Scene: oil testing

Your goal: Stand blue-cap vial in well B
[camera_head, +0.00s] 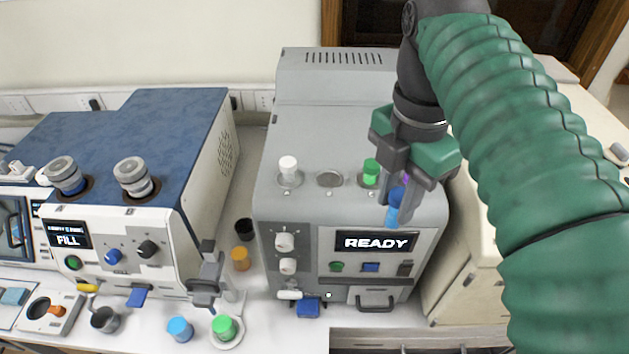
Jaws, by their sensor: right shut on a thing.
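The blue-cap vial (393,213) is in my right gripper (402,192), which is shut on it. The gripper points down over the right part of the grey tester with the "READY" display (374,242). The vial's lower end appears in front of the tester's top front edge; its exact height is hard to judge. An empty round well (329,179) lies between a white-cap vial (288,168) and a green-cap vial (370,171), both upright in wells. Well letters are too small to read. My left gripper is not in view.
The blue-topped machine with the "FILL" display (68,240) stands to the left. Blue (180,329), green (223,327), orange (240,259) and black (244,229) containers stand on the bench near the tester. A beige box (470,265) stands close on the right.

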